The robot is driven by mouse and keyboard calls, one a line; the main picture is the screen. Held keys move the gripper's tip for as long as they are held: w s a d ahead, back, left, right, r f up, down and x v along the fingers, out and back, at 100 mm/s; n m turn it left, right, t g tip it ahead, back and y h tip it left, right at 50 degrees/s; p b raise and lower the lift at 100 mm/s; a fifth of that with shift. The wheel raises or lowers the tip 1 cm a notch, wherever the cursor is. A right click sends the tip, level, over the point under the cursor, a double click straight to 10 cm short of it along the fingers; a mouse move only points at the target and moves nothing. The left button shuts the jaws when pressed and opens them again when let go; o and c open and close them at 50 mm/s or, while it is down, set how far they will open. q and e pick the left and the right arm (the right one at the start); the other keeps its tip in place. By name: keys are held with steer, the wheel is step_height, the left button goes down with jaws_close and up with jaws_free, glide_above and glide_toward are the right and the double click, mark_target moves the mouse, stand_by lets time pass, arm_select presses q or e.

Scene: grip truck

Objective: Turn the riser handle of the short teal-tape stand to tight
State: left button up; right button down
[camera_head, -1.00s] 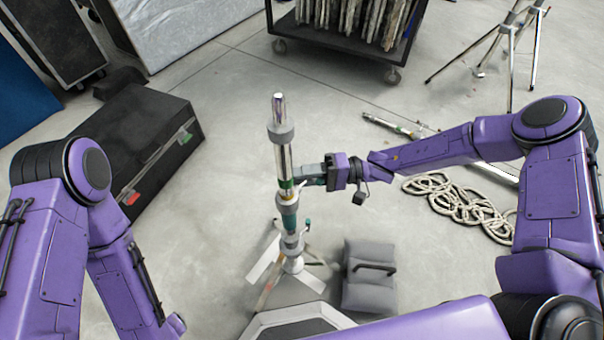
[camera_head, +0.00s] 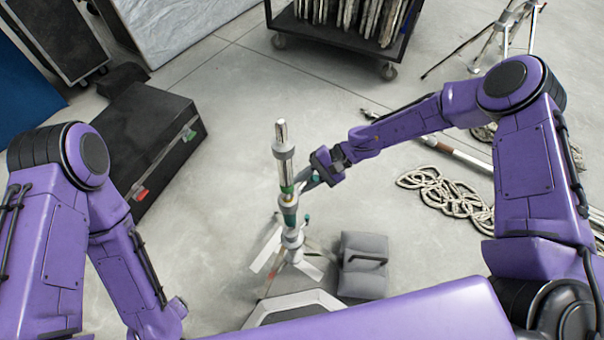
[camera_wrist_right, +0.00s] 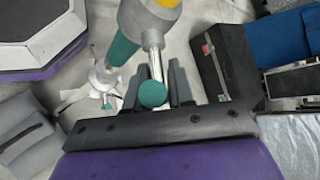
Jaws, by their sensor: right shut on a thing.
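The short stand (camera_head: 286,168) is upright in the middle of the head view, a silver column with teal tape (camera_head: 290,216) and splayed legs below. In the right wrist view, the riser handle (camera_wrist_right: 154,62) is a silver bar with a round teal knob, joined to the stand's collar (camera_wrist_right: 150,20). My right gripper (camera_head: 307,180) comes in from the right beside the column. Its two dark fingers (camera_wrist_right: 158,92) lie either side of the handle, shut on it. In the head view the gripper hides most of the handle. My left arm is low at the left; its gripper is out of sight.
A grey sandbag (camera_head: 364,262) lies right of the stand's legs. A black case (camera_head: 150,140) stands at the left and a wheeled cart (camera_head: 340,45) at the back. Coiled rope (camera_head: 445,195) lies at the right. The floor behind the stand is clear.

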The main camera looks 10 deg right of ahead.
steer(key=shift+s+m+g+h+p, duration=0.1)
steer(key=shift+m+g+h+p, duration=0.5)
steer(key=shift+h+p, duration=0.25)
steer(key=shift+s+d+f+m+g+h+p, duration=0.1)
steer(key=shift+m+g+h+p, duration=0.25)
steer(key=shift+g+h, duration=0.1)
steer(key=shift+s+d+m+g+h+p, duration=0.1)
steer(key=shift+m+g+h+p, duration=0.15)
steer(key=shift+m+g+h, duration=0.15)
steer(key=c, duration=1.1)
jaws_free()
steer(key=shift+o, duration=0.2)
steer(key=v, duration=1)
steer(key=shift+w, duration=0.3)
steer(key=shift+d, duration=0.1)
